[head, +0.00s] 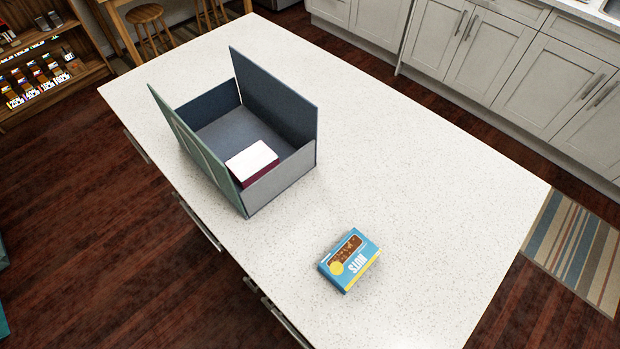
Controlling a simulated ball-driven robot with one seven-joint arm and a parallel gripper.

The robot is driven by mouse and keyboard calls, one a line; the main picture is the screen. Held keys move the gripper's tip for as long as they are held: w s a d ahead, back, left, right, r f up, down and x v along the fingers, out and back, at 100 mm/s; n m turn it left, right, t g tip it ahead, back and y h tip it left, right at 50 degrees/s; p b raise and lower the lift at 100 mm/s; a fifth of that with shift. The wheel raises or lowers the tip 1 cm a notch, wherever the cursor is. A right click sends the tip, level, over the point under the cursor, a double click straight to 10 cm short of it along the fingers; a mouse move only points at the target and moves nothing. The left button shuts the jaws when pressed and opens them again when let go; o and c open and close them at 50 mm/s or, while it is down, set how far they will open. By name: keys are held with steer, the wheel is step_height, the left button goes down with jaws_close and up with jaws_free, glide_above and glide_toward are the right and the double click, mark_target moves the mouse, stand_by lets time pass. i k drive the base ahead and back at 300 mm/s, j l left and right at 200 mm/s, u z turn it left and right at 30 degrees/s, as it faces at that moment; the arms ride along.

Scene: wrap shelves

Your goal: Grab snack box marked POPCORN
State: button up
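No box with readable POPCORN lettering shows in the head view. A blue snack box (349,261) lies on the white counter, with a brown food picture, a yellow patch and white lettering that reads NUTS. Several small snack packs (40,80) sit on a wooden shelf at the far upper left, with price labels below them; their names are too small to read. My gripper is not in view.
An open blue-grey box (282,183) with raised flaps stands on the counter (420,190) and holds a white-topped dark red item (252,161). Wooden floor lies left of the counter. Stools (150,25), cabinets (480,50) and a striped rug (580,245) stand around.

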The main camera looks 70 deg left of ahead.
mark_target(248, 165)
steer(key=i+l+u, duration=0.25)
steer(key=l, duration=0.4)
steer(key=i+l+u, duration=0.1)
steer(key=l+u, duration=0.6)
steer(key=l, duration=0.1)
